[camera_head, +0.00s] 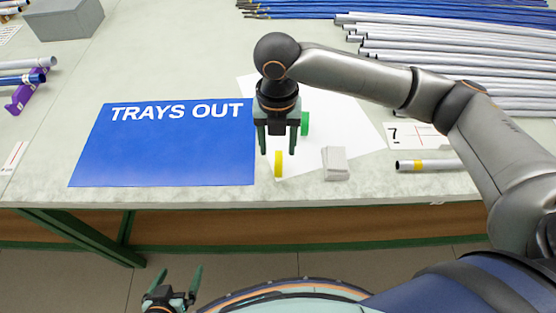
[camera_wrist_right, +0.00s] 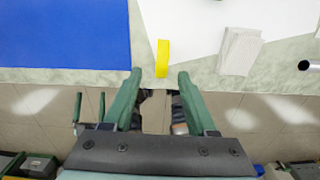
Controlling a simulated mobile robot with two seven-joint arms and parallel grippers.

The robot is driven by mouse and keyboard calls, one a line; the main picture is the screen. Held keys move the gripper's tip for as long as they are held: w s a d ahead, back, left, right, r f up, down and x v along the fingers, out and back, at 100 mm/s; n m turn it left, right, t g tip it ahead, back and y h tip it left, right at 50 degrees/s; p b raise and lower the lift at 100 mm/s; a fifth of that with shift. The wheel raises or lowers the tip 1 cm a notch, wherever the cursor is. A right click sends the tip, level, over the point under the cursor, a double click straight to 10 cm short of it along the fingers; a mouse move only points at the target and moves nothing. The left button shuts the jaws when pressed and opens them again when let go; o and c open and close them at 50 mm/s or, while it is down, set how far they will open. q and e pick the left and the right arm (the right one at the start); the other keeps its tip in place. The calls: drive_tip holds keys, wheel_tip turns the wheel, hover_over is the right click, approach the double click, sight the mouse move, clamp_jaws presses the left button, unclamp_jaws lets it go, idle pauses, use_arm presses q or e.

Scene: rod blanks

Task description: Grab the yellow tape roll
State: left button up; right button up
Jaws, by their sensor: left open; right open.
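The yellow tape roll (camera_head: 278,164) stands on edge near the front of the table, just right of the blue sheet. In the right wrist view it (camera_wrist_right: 162,58) shows as a narrow yellow band, just past the fingertips and between their lines. My right gripper (camera_head: 278,150) points down over the table by the roll, open and empty. Its two green fingers (camera_wrist_right: 160,74) are spread apart in the wrist view. How high the fingertips are above the roll I cannot tell. My left gripper (camera_head: 182,276) is open and empty, low in front of the table.
A green roll (camera_head: 305,124) stands close behind my right gripper on the white paper (camera_head: 345,125). A white-grey block (camera_head: 335,163) sits to the right, with a yellow-banded rod (camera_head: 430,165) further right. A blue "TRAYS OUT" sheet (camera_head: 165,150) lies flat at left. Many rods lie at the back right.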

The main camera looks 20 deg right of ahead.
sight(279, 156)
drive_tip(key=shift+w+d+f, duration=0.1)
drive_tip(key=shift+d+f, duration=0.05)
drive_tip(key=shift+f, duration=3.4)
clamp_jaws()
